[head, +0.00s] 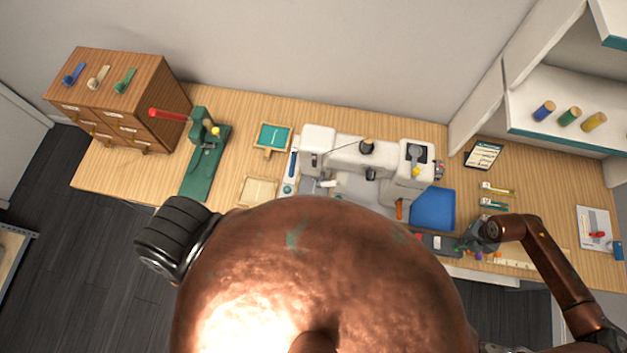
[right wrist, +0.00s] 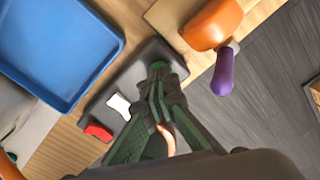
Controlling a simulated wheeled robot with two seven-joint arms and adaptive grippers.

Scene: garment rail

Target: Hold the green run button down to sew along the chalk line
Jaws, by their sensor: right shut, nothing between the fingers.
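The white sewing machine (head: 345,150) stands at the middle of the bench. A dark grey control box (head: 436,242) lies at its front right. In the right wrist view the box carries a red button (right wrist: 98,131), a white button (right wrist: 118,105) and the green run button (right wrist: 172,68). My right gripper (right wrist: 158,78) is shut and empty, its tips over the green button and partly hiding it. I cannot tell whether they touch or press it. The gripper also shows in the head view (head: 470,241). The chalk line cannot be made out. My left gripper is not in view.
A blue tray (head: 433,209) lies beside the control box. An orange item (right wrist: 212,24) and a purple item (right wrist: 223,72) lie close to my right gripper. A wooden drawer cabinet (head: 128,95) and green press (head: 205,160) stand left. My copper-coloured body hides the bench's front middle.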

